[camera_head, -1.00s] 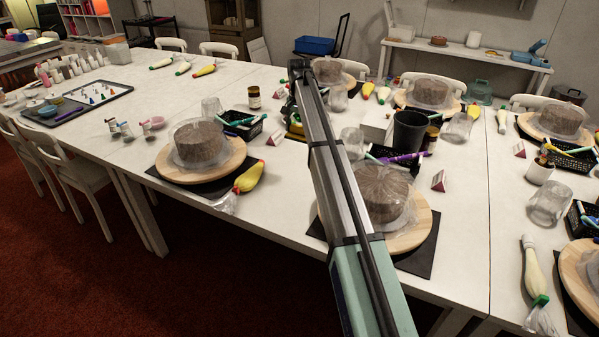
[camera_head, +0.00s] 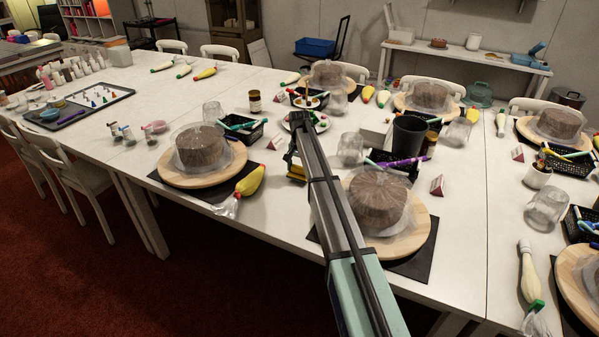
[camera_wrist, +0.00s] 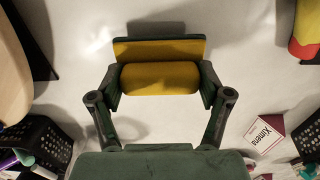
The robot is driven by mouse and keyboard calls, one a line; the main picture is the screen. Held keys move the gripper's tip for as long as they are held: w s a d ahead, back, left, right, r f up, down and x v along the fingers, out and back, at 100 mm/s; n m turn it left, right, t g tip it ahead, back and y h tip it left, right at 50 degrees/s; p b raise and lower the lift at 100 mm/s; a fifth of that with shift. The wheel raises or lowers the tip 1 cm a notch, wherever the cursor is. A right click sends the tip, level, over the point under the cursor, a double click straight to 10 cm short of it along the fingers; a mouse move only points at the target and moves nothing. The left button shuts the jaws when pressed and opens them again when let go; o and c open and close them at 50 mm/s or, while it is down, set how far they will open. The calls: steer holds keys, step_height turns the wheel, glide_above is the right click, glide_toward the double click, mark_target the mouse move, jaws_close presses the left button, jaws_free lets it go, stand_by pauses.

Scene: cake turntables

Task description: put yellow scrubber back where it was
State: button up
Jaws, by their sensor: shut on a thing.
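The yellow scrubber (camera_wrist: 160,80) is between the fingers of my gripper (camera_wrist: 160,90) in the wrist view. It has a rounded yellow grip and a flat yellow piece with a dark edge. My gripper is shut on the grip, with a finger at each end. In the head view the scrubber (camera_head: 297,177) shows as a small yellow patch below my gripper (camera_head: 296,165), between two cake turntables. It is over white tabletop and a shadow lies beside it. I cannot tell whether it touches the table.
The left turntable (camera_head: 232,163) with a wrapped cake and a yellow piping bag (camera_head: 250,181) stand to the left. The right turntable (camera_head: 418,232) is to the right. In the wrist view, black baskets (camera_wrist: 45,140) and a name card (camera_wrist: 265,133) are near. White table around the scrubber is bare.

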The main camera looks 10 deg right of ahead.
mark_target(300, 167)
steer(key=shift+f, duration=0.8)
steer(key=shift+f, duration=0.15)
steer(key=o, duration=1.2)
step_height(300, 167, up, 12)
steer(key=shift+r+b, duration=0.2)
steer(key=shift+b, duration=0.9)
steer(key=shift+s, duration=0.1)
